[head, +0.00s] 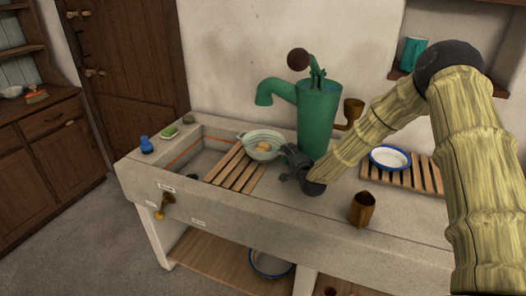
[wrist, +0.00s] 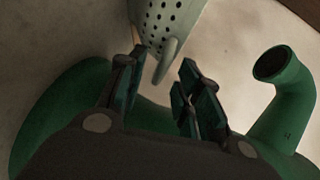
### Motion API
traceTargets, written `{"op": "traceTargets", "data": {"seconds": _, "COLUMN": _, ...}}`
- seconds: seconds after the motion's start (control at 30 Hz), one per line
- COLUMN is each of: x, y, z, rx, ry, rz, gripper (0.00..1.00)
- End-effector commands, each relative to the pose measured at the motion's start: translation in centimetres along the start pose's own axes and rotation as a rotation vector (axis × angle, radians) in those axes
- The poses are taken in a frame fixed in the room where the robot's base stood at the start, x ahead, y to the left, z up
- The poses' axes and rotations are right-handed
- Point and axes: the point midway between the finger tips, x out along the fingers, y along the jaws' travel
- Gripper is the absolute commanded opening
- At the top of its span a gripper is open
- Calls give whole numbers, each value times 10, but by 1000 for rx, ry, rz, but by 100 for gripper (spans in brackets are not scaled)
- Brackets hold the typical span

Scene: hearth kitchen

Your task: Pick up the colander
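The colander (head: 264,137) is a pale green bowl with a small tan item (head: 263,147) inside. It sits by the sink, at the back end of a slatted wooden rack, left of the green pump (head: 318,118). My gripper (head: 287,157) is at the colander's right side. In the wrist view the colander's perforated wall (wrist: 172,18) is at the top, with a handle or lug (wrist: 168,62) pointing down between my open fingers (wrist: 162,72). A gap shows on the right of the lug; contact on the left is unclear.
The pump's body and spout (wrist: 283,85) stand close to my gripper. A brown mug (head: 362,210) and a white-blue bowl (head: 390,157) on another rack are to the right. The sink basin (head: 200,157) is at the left, with a blue item (head: 147,145) on its edge.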

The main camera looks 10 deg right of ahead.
Motion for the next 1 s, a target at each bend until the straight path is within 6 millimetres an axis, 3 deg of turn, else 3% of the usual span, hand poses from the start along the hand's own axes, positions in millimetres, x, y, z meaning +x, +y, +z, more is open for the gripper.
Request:
{"op": "traceTargets", "data": {"seconds": 0.03, "x": 0, "y": 0, "z": 0, "rx": 0, "ry": 0, "rz": 0, "gripper": 21}}
{"op": "traceTargets", "data": {"seconds": 0.17, "x": 0, "y": 0, "z": 0, "rx": 0, "ry": 0, "rz": 0, "gripper": 0}}
{"op": "traceTargets", "data": {"seconds": 0.63, "x": -1, "y": -2, "z": -1, "rx": 0, "ry": 1, "rz": 0, "gripper": 0}}
{"op": "traceTargets", "data": {"seconds": 1.0, "x": -4, "y": -28, "z": -4, "rx": 0, "ry": 0, "rz": -2, "gripper": 0}}
